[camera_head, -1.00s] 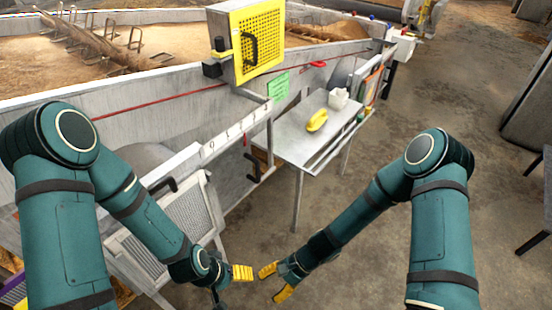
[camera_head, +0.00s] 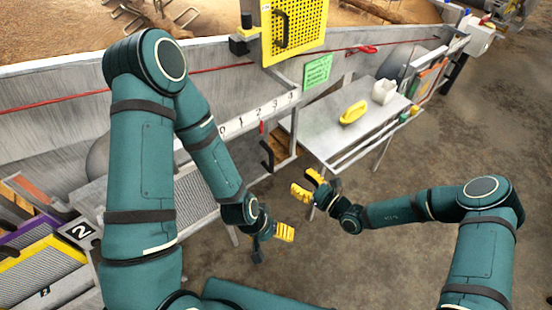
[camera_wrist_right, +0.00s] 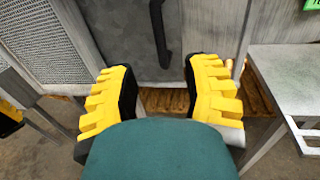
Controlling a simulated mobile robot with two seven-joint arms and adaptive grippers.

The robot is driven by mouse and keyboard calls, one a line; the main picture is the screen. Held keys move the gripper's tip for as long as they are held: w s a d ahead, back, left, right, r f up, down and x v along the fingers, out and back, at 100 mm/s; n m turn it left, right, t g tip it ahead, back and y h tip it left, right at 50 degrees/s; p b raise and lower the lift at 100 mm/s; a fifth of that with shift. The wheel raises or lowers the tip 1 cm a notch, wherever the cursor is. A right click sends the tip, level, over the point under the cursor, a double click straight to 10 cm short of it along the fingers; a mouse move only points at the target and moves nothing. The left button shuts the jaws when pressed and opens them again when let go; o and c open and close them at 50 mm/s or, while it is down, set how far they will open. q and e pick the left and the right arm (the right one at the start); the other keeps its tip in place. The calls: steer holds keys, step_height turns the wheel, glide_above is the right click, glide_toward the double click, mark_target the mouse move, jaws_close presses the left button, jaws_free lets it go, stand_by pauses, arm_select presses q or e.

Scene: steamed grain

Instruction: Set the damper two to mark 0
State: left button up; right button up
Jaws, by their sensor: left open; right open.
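A pale scale strip (camera_head: 255,115) with marks from 0 to 4 runs along the grey machine wall. A small red marker (camera_head: 262,127) shows just below it, around the middle marks. A black handle (camera_head: 267,157) hangs below the strip; a black handle on a grey plate also shows in the right wrist view (camera_wrist_right: 160,40). I cannot tell for sure that this is damper two. My right gripper (camera_head: 307,184) is open and empty, right of and below the handle, apart from it. My left gripper (camera_head: 274,241) is open and empty, lower down.
A black plate marked 2 (camera_head: 80,231) is at the lower left. A metal side table (camera_head: 325,120) holds a yellow object (camera_head: 353,112) and a white container (camera_head: 383,92). A yellow mesh guard (camera_head: 300,30) stands above. Open floor lies to the right.

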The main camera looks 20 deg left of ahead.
mark_target(272, 161)
steer(key=b+x, duration=0.2)
steer(key=x, duration=1)
steer(key=shift+a, duration=0.25)
jaws_close()
